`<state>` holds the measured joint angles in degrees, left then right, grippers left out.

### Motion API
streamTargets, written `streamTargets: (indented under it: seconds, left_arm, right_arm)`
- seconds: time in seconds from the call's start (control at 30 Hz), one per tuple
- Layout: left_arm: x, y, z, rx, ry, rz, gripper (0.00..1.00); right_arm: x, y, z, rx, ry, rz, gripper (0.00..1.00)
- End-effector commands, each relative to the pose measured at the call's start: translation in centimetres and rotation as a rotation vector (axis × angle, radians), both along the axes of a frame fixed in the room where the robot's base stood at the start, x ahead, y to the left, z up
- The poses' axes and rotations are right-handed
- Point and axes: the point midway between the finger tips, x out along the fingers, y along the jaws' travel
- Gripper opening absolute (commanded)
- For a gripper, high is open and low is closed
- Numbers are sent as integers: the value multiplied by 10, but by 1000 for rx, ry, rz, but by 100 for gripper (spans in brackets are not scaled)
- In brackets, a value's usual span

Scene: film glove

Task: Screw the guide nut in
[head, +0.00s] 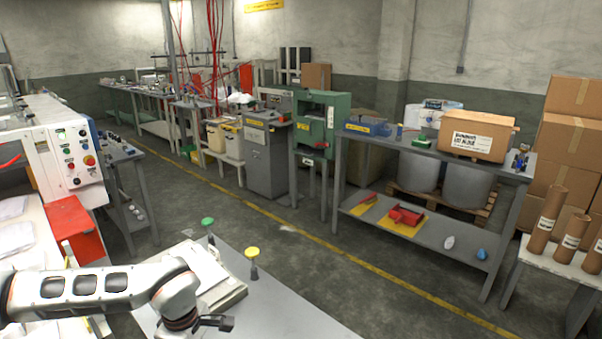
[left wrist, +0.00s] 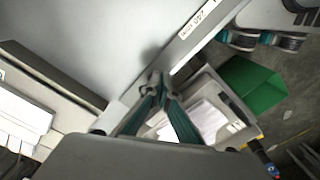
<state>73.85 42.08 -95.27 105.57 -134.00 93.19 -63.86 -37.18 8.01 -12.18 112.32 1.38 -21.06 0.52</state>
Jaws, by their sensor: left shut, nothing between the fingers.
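I cannot pick out a guide nut in either view. My left arm comes in from the left in the head view, low over the near grey table (head: 285,308). My right gripper is in neither view.
A green-topped post (head: 208,223) and a yellow-topped post (head: 252,254) stand on the near table beside a stack of papers (head: 218,285). A white machine with buttons (head: 75,150) is at left. A long workbench (head: 440,157) stands across open floor. The wrist view shows a green box (left wrist: 250,85).

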Motion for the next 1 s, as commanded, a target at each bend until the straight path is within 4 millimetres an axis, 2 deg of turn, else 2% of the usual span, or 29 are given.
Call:
streamTargets:
  seconds: [0.67,1.0]
  left_arm:
    - [-4,-6,2,1,-1,1,0]
    - [-4,-6,36,1,-1,0,0]
  right_arm:
    - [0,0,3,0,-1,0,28]
    - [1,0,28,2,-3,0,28]
